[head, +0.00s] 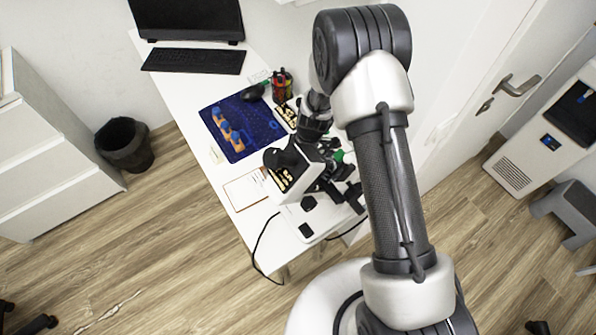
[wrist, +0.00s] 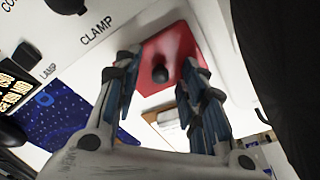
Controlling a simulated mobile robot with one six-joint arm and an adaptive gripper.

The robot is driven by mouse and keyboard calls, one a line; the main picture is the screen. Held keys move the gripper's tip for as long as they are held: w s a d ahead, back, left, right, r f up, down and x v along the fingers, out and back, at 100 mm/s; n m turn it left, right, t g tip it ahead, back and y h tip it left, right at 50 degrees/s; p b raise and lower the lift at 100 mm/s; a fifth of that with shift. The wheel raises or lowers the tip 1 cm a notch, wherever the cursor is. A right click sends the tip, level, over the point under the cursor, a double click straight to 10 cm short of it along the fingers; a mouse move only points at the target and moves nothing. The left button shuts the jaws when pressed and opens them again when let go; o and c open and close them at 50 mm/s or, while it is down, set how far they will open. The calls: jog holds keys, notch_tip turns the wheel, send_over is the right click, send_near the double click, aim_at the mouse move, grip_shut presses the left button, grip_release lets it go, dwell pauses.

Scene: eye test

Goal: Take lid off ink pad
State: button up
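In the wrist view my gripper (wrist: 160,66) is open, with its two fingers apart and nothing visibly held. A red flat piece with a round black knob (wrist: 160,74) shows beyond and between the fingertips. It may be the ink pad's lid, but I cannot tell for sure, and the fingers cover part of its sides. I cannot tell whether either finger touches it. In the head view I cannot make out the ink pad, and my arm and the dark equipment on the desk hide much of that area.
A white panel marked CLAMP (wrist: 95,40) lies close beside the fingers. The white desk (head: 185,100) carries a keyboard (head: 194,61), a monitor (head: 187,18), a blue mat (head: 250,135), a pen cup (head: 282,84) and a sheet (head: 245,191). A black bin (head: 124,148) stands on the floor.

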jog(key=shift+r, duration=0.1)
jog(key=shift+c, duration=0.3)
grip_shut()
